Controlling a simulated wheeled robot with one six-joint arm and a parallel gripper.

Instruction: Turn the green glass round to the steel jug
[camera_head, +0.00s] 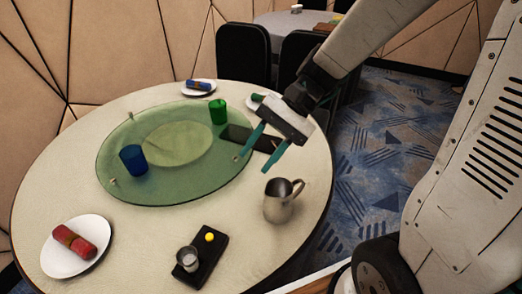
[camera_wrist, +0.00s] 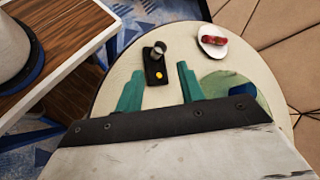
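The green glass (camera_head: 218,111) stands upright near the far right rim of the round green glass turntable (camera_head: 190,192). The steel jug (camera_head: 278,203) stands on the table to the right of the turntable, apart from its rim. My gripper (camera_head: 256,165) is open and empty above the right side of the table, between turntable and jug in the picture. Its two teal fingers also show, spread apart, in the wrist view (camera_wrist: 160,84). The green glass and the jug do not show in the wrist view.
A blue glass (camera_head: 133,160) stands on the turntable's left. Around it are a dark tray (camera_head: 208,266) with a cup and yellow ball, a plate (camera_head: 55,262) with red food, a far plate (camera_head: 187,90), and a dark slab (camera_head: 238,133). Small knobs (camera_head: 114,182) stand on the turntable.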

